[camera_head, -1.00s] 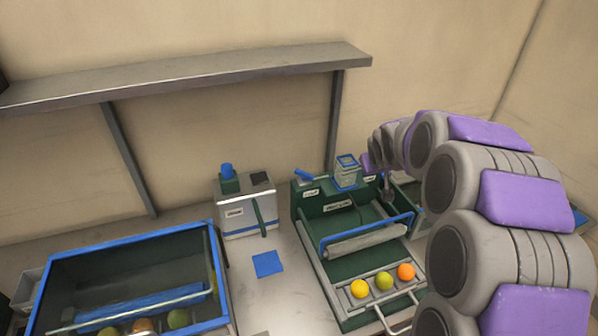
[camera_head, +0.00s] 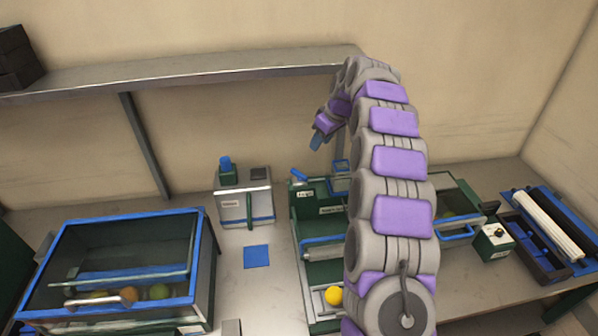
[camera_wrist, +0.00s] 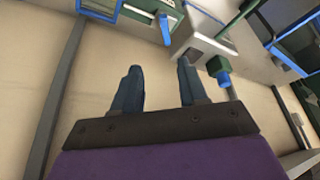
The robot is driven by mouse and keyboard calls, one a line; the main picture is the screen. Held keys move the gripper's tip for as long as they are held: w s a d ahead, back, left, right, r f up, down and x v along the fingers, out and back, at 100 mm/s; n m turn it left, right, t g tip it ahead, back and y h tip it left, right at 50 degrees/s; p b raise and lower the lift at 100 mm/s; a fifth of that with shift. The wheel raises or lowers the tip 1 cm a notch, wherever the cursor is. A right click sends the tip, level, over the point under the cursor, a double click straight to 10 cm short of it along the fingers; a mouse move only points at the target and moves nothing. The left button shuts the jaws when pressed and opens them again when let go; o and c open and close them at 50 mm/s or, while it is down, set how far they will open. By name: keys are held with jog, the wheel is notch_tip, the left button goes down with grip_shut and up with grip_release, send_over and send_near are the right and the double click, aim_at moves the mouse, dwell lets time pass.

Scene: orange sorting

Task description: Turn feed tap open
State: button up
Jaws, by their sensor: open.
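A blue lever (camera_head: 299,175) sits at the back left corner of the green-walled machine (camera_head: 305,240). A white box (camera_head: 243,205) to its left carries a green block with a blue cap (camera_head: 225,163). The labels are too small to read, so I cannot tell which part is the feed tap. My gripper (camera_head: 317,142) hangs in the air above the back of the machine, pointing down. In the wrist view it (camera_wrist: 158,72) is open and empty. The blue cap (camera_wrist: 223,79) shows just right of the fingers there, apart from them.
A blue-rimmed glass tank (camera_head: 125,220) holding fruit stands at left. A grey shelf (camera_head: 180,75) runs along the back wall. A blue square (camera_head: 256,256) lies on the bench. A small box with a dial (camera_head: 494,241) and a tray with rollers (camera_head: 545,235) stand at right.

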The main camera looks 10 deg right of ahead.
send_near(298, 173)
jog(key=f, duration=0.2)
jog(key=w+f+b, duration=0.1)
jog(key=f, duration=0.3)
jog(key=shift+w+d, duration=0.25)
jog(key=shift+w, duration=0.15)
jog(key=a+f, duration=0.1)
jog(key=w+a+f, duration=0.1)
jog(key=a, duration=0.1)
jog(key=shift+a+f+b, duration=0.15)
jog(key=shift+f+b, duration=0.1)
jog(key=shift+b, duration=0.05)
jog(key=shift+d, duration=1)
jog(key=c, duration=0.3)
jog(key=shift+s+r, duration=0.1)
jog(key=c, duration=0.3)
jog(key=shift+a, duration=0.5)
grip_shut()
